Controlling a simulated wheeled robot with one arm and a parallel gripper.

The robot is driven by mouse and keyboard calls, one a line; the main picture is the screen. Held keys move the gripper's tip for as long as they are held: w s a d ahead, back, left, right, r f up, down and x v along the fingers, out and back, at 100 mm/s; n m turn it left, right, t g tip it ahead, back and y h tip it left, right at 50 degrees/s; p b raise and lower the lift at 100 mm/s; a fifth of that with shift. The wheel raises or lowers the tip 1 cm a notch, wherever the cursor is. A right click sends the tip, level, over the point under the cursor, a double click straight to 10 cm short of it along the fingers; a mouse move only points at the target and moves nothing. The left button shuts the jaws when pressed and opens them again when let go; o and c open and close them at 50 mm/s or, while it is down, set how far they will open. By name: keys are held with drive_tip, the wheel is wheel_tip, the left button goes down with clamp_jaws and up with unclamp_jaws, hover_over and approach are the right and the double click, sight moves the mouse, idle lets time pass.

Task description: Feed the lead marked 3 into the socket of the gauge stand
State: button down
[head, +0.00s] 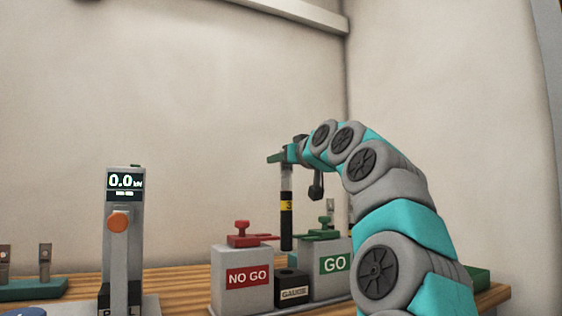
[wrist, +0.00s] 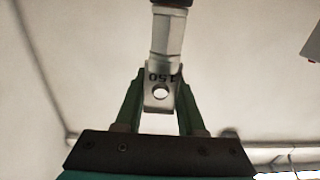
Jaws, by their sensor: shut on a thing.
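The lead marked 3 (head: 287,221) hangs upright from my gripper (head: 284,156) in the head view. It has a black body, a yellow band with a 3, and a pale metal upper end. In the wrist view, my gripper (wrist: 160,90) is shut with its green fingers on either side of the lead's metal lug (wrist: 162,73), which has a hole and is stamped 150. The gauge stand has a black block labelled GAUGE (head: 292,289) between two grey posts. The lead's lower end shows above this block, apart from it. The socket opening is hard to make out.
The NO GO post (head: 243,254) with a red clamp stands left of the lead, and the GO post (head: 320,280) with a green clamp stands right. A grey meter (head: 124,240) reading 0.0 stands further left on the wooden table (head: 180,284).

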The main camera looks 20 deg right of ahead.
wheel_tip(320, 180, down, 9)
drive_tip(key=b, duration=0.7)
idle(0.7)
drive_tip(key=shift+c, duration=2.2)
unclamp_jaws()
drive_tip(key=shift+s+d+b, duration=0.15)
drive_tip(key=shift+s+b, duration=0.3)
drive_tip(key=shift+s, duration=3.45)
